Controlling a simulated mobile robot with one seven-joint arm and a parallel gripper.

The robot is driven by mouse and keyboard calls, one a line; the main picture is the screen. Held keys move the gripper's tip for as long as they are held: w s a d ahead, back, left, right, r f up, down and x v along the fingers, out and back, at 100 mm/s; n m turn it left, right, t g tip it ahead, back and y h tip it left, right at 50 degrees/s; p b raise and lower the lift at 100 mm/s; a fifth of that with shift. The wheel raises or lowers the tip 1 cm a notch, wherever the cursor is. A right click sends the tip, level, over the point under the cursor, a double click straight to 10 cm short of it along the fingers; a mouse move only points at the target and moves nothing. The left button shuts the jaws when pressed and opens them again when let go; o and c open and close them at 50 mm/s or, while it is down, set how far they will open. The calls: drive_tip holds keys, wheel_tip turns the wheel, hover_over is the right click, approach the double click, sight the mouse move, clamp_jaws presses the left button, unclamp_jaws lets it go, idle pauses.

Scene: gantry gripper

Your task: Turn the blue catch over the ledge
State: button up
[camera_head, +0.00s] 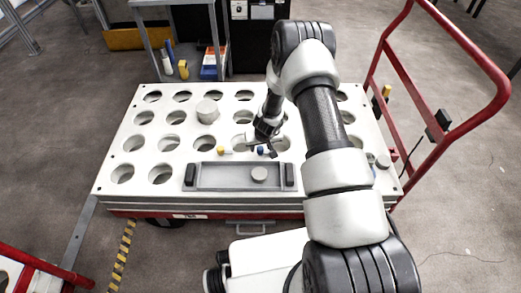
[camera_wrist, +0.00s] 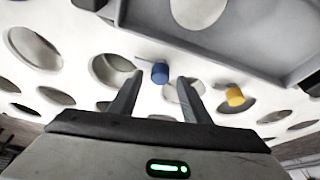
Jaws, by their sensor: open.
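The blue catch (camera_head: 261,151) sits on the white perforated plate, just behind the far edge of the grey tray. In the wrist view, the blue catch (camera_wrist: 160,72) shows as a short blue knob with a thin grey piece to its left. The tray's ledge (camera_wrist: 205,57) runs close beside it; I cannot tell whether the catch overlaps it. My gripper (camera_head: 266,143) is just over the plate near the catch. In the wrist view, my gripper (camera_wrist: 160,80) is open and empty, with its two fingertips on either side of the blue knob in the picture.
A yellow catch (camera_head: 221,150) stands left of the blue one along the tray (camera_head: 220,187). A pale cylinder (camera_head: 207,110) stands on the plate. A red cart rail (camera_head: 440,50) rises at right.

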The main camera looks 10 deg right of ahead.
drive_tip(key=shift+x, duration=0.8)
drive_tip(key=c, duration=1)
